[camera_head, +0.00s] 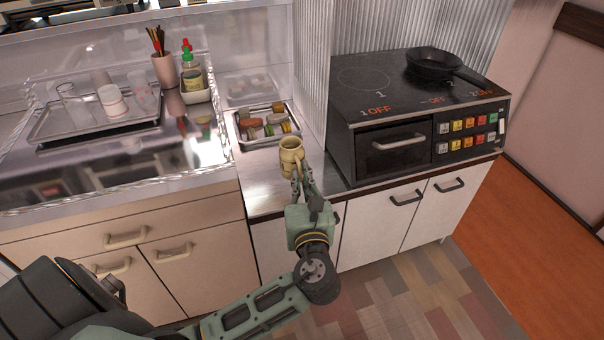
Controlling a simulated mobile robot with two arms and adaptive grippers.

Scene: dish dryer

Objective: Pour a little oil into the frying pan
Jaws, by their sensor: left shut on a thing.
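A black frying pan (433,63) sits at the back right of the dark stovetop, its handle pointing right. A small beige jug or mug (291,153) is over the narrow counter left of the stove, roughly upright. My left gripper (299,178) is shut on it at its near right side; whether the mug touches the counter I cannot tell. Its contents cannot be made out. My right gripper is not in view.
A tray of small colourful pieces (243,133) lies behind the mug. The stove (387,110) rises above the counter, with a front handle and coloured buttons. A dish tray with glasses (60,128) and a cup of utensils (163,70) are at left. The stovetop's front left is clear.

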